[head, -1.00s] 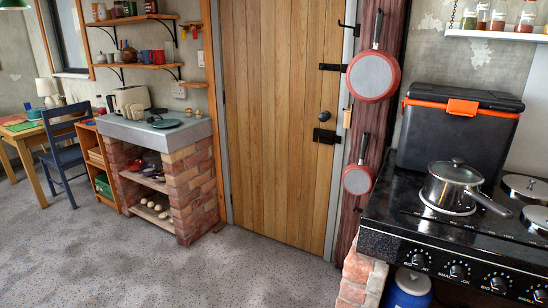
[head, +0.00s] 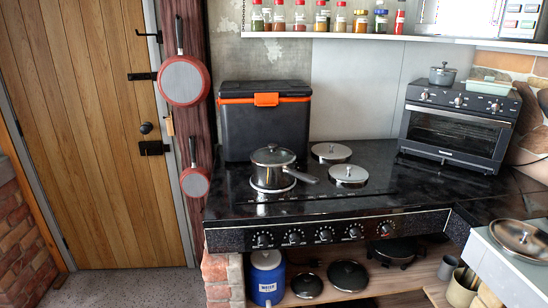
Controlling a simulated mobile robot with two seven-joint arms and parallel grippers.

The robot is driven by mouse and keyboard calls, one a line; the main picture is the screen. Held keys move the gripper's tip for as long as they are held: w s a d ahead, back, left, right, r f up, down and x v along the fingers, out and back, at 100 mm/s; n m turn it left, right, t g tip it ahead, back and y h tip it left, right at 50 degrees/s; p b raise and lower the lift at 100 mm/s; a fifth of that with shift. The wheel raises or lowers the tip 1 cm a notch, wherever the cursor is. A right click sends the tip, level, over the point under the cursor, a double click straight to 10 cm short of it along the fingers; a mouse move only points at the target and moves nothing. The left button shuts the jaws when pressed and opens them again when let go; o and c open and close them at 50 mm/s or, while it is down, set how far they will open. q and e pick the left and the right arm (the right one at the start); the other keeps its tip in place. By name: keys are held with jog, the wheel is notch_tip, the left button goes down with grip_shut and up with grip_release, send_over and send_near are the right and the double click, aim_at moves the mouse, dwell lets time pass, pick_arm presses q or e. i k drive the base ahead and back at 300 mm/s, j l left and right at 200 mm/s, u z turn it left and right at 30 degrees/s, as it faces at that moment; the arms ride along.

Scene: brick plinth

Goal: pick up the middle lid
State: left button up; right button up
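Several lids are in the head view, and I cannot tell for certain which one the task calls the middle lid. On the low shelf under the cooker, a dark round lid (head: 348,275) lies between a smaller dark lid (head: 307,286) on its left and a dark pan-like item (head: 396,250) on its right. On the black hob, two round steel covers lie flat, one farther back (head: 331,152) and one nearer (head: 348,175). A steel lid with a knob (head: 522,239) lies on the light counter at the right. Neither gripper is in view.
A lidded saucepan (head: 272,168) stands on the hob (head: 240,207) before a black and orange cool box (head: 265,125). A toaster oven (head: 455,130) stands at the back right. A blue and white container (head: 266,277) is below left. Open floor (head: 130,288) lies before the door.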

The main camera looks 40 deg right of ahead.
aim_at(272, 156)
jog(key=i+l+u, duration=0.1)
jog(key=l+u, duration=0.15)
jog(key=l, duration=0.4)
jog(key=l+u, duration=0.3)
jog(key=l, duration=0.4)
jog(key=i, duration=0.05)
